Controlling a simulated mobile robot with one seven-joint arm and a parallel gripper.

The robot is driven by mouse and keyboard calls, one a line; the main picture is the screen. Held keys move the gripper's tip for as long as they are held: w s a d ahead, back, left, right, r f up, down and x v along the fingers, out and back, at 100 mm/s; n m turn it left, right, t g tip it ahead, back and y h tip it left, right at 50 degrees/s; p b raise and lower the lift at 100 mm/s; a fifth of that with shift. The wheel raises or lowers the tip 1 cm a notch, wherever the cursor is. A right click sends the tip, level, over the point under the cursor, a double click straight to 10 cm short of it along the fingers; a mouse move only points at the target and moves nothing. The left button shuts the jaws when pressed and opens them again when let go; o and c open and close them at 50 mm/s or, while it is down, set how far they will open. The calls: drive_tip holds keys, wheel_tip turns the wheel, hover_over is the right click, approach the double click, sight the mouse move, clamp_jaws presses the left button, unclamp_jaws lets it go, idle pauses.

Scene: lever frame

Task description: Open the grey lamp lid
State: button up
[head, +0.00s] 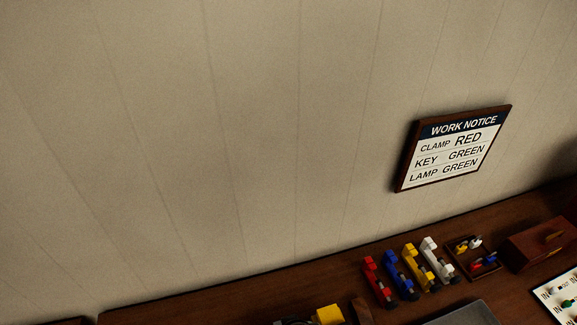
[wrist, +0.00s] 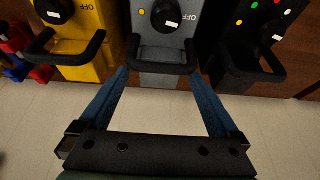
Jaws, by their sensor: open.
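In the wrist view, a grey unit (wrist: 163,45) stands at the top centre, with a round black knob, a small yellow light and an OFF label. A black bar handle (wrist: 160,68) crosses its lower front. My gripper (wrist: 161,74) is open and empty, its two blue fingers reaching up to either side of this handle. I cannot tell whether the fingertips touch it. The lid's edges are not clear, and the unit's top is cut off by the frame. My gripper does not show in the head view.
A yellow unit (wrist: 85,38) and a black unit (wrist: 245,50), each with a black handle, flank the grey one closely. In the head view, a notice (head: 455,148) reads clamp red, key green, lamp green. Several coloured clamps (head: 407,270) lie on the bench.

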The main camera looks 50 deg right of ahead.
drive_tip(key=c, duration=1.4)
drive_tip(key=shift+w+d+r+g+y+p, duration=0.3)
drive_tip(key=shift+w+r+g+y+p, duration=0.2)
drive_tip(key=shift+g, duration=0.3)
drive_tip(key=shift+w+d+g+y+b, duration=0.45)
drive_tip(key=shift+w+g+y+b, duration=0.3)
drive_tip(key=shift+g, duration=0.35)
drive_tip(key=w+g+y+b, duration=0.1)
drive_tip(key=b, duration=0.3)
drive_tip(key=d+g+b, duration=0.1)
drive_tip(key=g+b, duration=0.1)
drive_tip(key=b, duration=0.2)
drive_tip(key=w+g+y+b, duration=0.1)
drive_tip(key=b, duration=0.3)
drive_tip(key=shift+w+d+g+y, duration=0.3)
drive_tip(key=shift+w+d+y, duration=0.05)
drive_tip(key=shift+w+d+g+b, duration=0.15)
drive_tip(key=shift+g+b, duration=0.25)
drive_tip(key=shift+b, duration=0.8)
drive_tip(key=shift+r, duration=0.1)
drive_tip(key=o, duration=1.4)
